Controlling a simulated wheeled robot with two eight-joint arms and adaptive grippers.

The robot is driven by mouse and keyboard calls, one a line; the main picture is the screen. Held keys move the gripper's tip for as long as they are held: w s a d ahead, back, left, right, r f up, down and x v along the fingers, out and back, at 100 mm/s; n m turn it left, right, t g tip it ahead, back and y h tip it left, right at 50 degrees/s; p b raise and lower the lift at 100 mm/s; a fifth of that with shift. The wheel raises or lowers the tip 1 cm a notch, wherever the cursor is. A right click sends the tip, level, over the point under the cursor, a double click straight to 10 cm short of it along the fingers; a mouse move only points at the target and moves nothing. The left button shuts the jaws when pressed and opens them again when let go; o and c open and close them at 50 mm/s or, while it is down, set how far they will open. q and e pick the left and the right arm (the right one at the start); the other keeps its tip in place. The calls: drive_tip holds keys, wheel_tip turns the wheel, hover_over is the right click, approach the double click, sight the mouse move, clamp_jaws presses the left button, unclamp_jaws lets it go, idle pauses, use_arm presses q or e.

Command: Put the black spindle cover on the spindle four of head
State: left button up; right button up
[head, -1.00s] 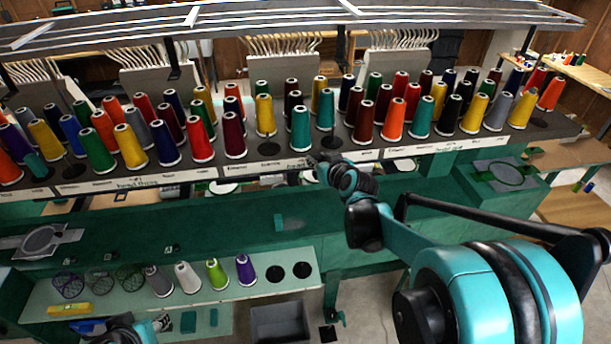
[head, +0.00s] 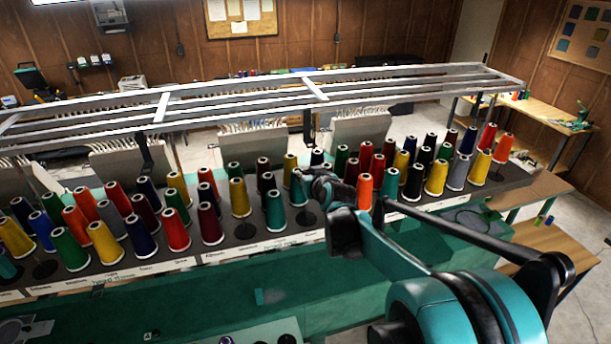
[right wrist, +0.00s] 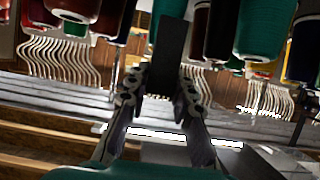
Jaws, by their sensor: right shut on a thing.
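My right gripper (head: 316,180) is at the middle of the thread rack in the head view, above the front ledge and among the cones. Its fingers are mostly hidden there by its own arm. In the right wrist view, which looks upside down, my right gripper (right wrist: 160,95) is shut on a narrow dark piece, the black spindle cover (right wrist: 171,50). Teal and dark cones stand around it, apart from it as far as I can tell. A bare round spindle place (head: 306,218) lies just below the gripper in the head view. My left gripper is out of view.
Rows of thread cones crowd the rack, with a teal cone (head: 275,213) left of the gripper and an orange cone (head: 364,194) right of it. A metal rail frame (head: 250,98) runs above.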

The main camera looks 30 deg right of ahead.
drive_tip(key=f+b, duration=0.3)
drive_tip(key=f, duration=0.2)
drive_tip(key=shift+w, duration=0.2)
drive_tip(key=shift+f+b, duration=0.35)
wheel_tip(320, 180, down, 4)
drive_tip(key=shift+r+b, duration=0.2)
drive_tip(key=shift+b, duration=1.05)
drive_tip(key=shift+f+b, duration=0.45)
drive_tip(key=shift+f, duration=0.05)
drive_tip(key=shift+f+b, duration=0.2)
drive_tip(key=shift+b, duration=0.1)
drive_tip(key=shift+f, duration=0.15)
drive_tip(key=o, duration=0.9)
drive_tip(key=shift+c, duration=0.2)
drive_tip(key=shift+o, duration=0.2)
drive_tip(key=shift+s, duration=0.1)
